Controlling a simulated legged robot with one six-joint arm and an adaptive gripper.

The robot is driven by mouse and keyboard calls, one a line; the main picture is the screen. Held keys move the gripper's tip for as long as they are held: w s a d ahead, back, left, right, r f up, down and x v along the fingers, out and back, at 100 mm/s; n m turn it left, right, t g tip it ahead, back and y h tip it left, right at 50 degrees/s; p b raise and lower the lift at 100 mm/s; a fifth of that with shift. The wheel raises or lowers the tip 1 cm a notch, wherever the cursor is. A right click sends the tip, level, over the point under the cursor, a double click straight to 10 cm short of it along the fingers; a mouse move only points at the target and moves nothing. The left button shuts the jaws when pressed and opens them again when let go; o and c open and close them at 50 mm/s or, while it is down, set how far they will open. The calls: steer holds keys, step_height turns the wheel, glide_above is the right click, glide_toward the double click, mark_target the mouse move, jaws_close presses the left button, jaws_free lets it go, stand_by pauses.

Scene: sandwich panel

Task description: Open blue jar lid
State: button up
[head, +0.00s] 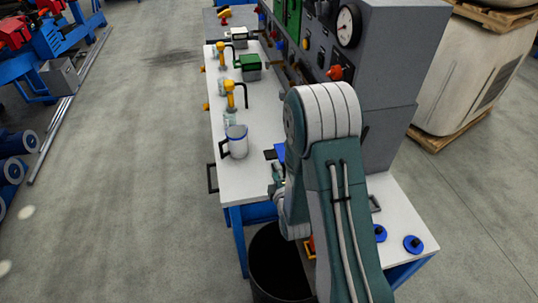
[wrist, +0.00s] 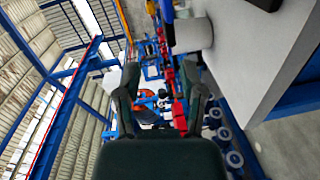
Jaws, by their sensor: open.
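A pale grey jar (head: 237,143) with a blue band near its top and a black handle on its left stands upright on the white bench top. It also shows at the top of the wrist view (wrist: 192,36), partly cut off by the frame. I cannot tell whether a separate lid sits on it. My gripper (wrist: 160,92) is open, with nothing between its fingers. In the head view, my gripper (head: 275,180) is to the right of the jar and nearer, apart from it and partly hidden by my arm.
The white bench (head: 222,182) has a black side handle and a black bin (head: 268,268) below its near edge. Yellow-topped taps (head: 230,92) and a green-lidded box (head: 250,65) stand farther back. A grey gauge panel (head: 388,50) rises at right. Two blue knobs (head: 413,244) lie near right.

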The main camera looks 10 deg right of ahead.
mark_target(269, 153)
steer(key=shift+n+t, duration=0.5)
steer(key=shift+n, duration=0.2)
steer(key=w, duration=0.3)
steer(key=w+f, duration=0.1)
steer(key=w, duration=0.2)
steer(key=w+f, duration=0.1)
steer(key=w, duration=0.2)
steer(key=shift+w+f, duration=0.1)
steer(key=shift+w, duration=0.15)
jaws_close()
